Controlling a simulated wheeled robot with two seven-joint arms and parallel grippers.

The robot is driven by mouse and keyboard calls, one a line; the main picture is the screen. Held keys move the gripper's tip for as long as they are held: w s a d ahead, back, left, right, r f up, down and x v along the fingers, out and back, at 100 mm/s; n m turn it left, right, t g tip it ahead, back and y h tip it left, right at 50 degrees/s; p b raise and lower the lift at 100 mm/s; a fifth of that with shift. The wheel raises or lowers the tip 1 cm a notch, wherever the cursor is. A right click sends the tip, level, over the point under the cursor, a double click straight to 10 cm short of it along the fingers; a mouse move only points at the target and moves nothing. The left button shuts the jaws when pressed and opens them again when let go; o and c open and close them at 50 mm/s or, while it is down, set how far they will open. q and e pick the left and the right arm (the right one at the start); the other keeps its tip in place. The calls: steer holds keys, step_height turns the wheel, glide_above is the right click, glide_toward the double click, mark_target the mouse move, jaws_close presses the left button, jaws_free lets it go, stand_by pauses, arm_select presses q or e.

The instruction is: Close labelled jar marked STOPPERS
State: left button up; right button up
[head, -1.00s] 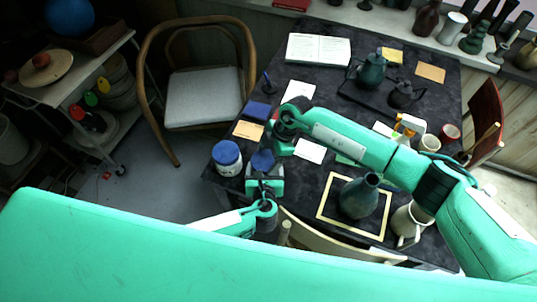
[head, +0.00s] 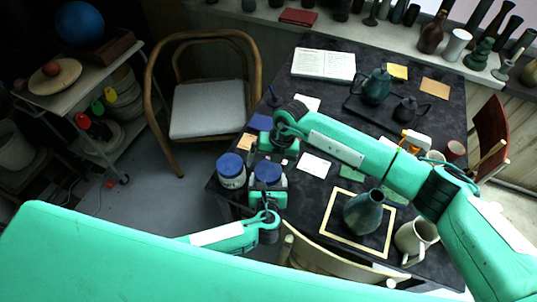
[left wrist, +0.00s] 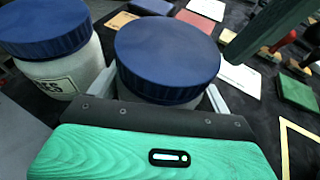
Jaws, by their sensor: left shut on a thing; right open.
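A white jar with a blue screw lid (head: 267,171) stands at the near left of the dark table, and my left gripper (head: 268,187) is shut on it. In the left wrist view the fingers lie on both sides of this jar's blue lid (left wrist: 168,52), close under its rim. Its label is hidden, and I cannot tell whether the fingers press lid or body. A second lidded jar (head: 231,170) stands just left; its label (left wrist: 58,86) shows letters ending in "ES". My right gripper (head: 272,138) is open above the table behind the jars, its fingertips unclear.
A teal bottle (head: 363,212) stands in a pale frame beside a white mug (head: 415,238). A chair (head: 203,105) stands left of the table. My right arm spans the middle.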

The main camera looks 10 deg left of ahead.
steer(key=n, duration=0.5)
steer(key=shift+a+r, duration=0.1)
steer(key=shift+r, duration=0.25)
steer(key=n, duration=0.5)
steer(key=shift+s+r+h, duration=0.1)
steer(key=shift+r+h, duration=0.2)
steer(key=n, duration=0.6)
steer(key=shift+s+r+h, duration=0.1)
steer(key=shift+r+h, duration=0.2)
steer(key=shift+r, duration=0.1)
steer(key=n, duration=0.5)
steer(key=shift+a+r+t, duration=0.1)
steer(key=shift+r+t, duration=0.2)
steer(key=n, duration=0.5)
steer(key=shift+r+h, duration=0.25)
steer(key=shift+h, duration=0.05)
steer(key=n, duration=0.4)
steer(key=shift+s+r+n, duration=0.1)
steer(key=shift+r+n, duration=0.2)
steer(key=shift+n, duration=0.1)
steer(key=n, duration=0.4)
steer(key=shift+r+n+h, duration=0.3)
steer(key=shift+n, duration=0.1)
steer(key=n, duration=0.5)
steer(key=shift+r+t, duration=0.25)
steer(key=shift+t, duration=0.15)
